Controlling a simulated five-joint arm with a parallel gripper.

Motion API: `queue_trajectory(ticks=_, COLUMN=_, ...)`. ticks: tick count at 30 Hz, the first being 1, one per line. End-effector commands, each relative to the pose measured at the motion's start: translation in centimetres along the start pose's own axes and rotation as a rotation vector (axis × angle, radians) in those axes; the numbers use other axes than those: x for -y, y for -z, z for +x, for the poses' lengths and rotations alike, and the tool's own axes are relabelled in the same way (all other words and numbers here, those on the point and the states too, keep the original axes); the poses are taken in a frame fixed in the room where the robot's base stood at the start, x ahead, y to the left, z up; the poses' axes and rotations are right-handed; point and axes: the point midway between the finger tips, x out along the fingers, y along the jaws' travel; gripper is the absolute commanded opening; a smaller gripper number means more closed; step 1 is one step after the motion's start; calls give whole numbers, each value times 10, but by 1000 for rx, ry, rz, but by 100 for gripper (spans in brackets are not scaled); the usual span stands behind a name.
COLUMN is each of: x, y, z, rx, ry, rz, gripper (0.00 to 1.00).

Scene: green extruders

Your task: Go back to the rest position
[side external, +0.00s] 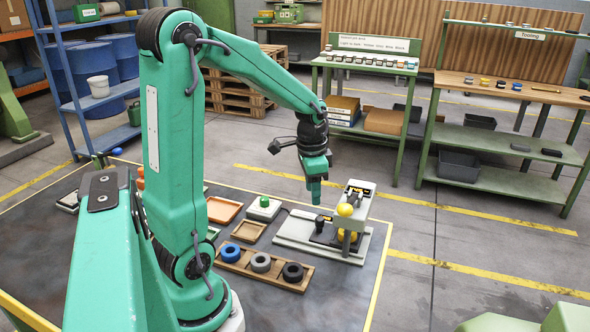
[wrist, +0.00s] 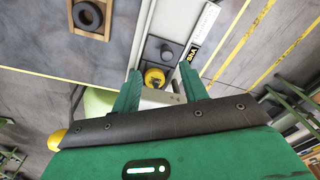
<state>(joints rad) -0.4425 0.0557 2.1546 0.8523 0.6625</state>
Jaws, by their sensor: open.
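My gripper (side external: 315,190) hangs at the end of my green arm, pointing down over the light grey fixture (side external: 300,235). In the wrist view its two green fingers (wrist: 162,80) are spread apart with nothing held between them. The gap between fingertips and fixture is hard to judge.
A wooden tray (side external: 240,270) holds a blue ring (side external: 230,252), a grey ring (side external: 261,262) and a black ring (side external: 293,272). An orange tray (side external: 222,210) and a white box with a green button (side external: 264,208) stand behind it. Benches (side external: 505,170) stand at the back right.

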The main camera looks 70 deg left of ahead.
Motion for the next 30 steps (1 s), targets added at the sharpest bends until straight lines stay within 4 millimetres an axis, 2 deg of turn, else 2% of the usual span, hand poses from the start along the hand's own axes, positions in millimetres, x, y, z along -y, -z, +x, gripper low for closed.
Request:
queue_trajectory(ticks=6, x=-38, y=1, z=-37, rx=-79, ry=40, rz=-39, gripper=44)
queue_trajectory(ticks=15, x=-87, y=-10, z=-74, rx=-194, ry=63, rz=-101, gripper=44)
queue_trajectory(ticks=24, x=-131, y=-30, z=-100, rx=-315, ry=53, rz=-163, gripper=44)
queue_trajectory(ticks=30, x=-153, y=-45, z=-110, rx=-385, ry=31, rz=-200, gripper=44)
